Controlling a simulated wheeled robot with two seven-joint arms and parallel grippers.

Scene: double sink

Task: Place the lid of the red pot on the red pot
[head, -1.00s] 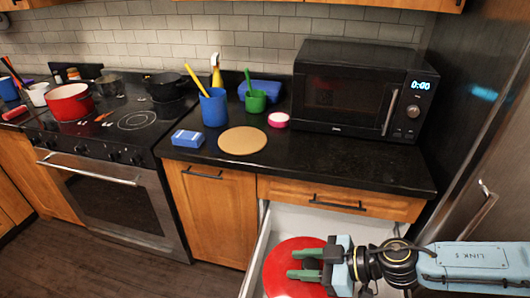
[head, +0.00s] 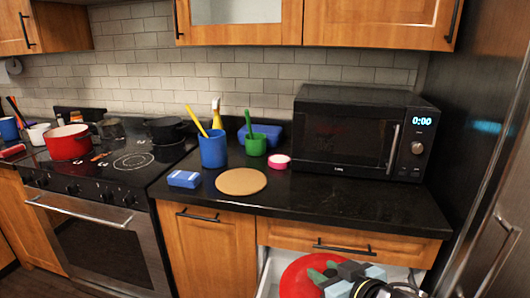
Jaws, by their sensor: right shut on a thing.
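The red pot (head: 68,143) stands on the stovetop at the left, open at the top with a pale inside. The round red lid (head: 293,276) is at the bottom of the head view, over the open drawer below the counter. The lid's knob is hidden, and the lower part of the lid is cut off by the picture edge. My left gripper is not in view.
The open white drawer (head: 266,277) juts out below the counter. On the counter are a round board (head: 241,181), a blue box (head: 184,179), a blue cup (head: 213,149), a green cup (head: 256,145) and a microwave (head: 358,134). Dark pots (head: 166,130) stand behind on the stove.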

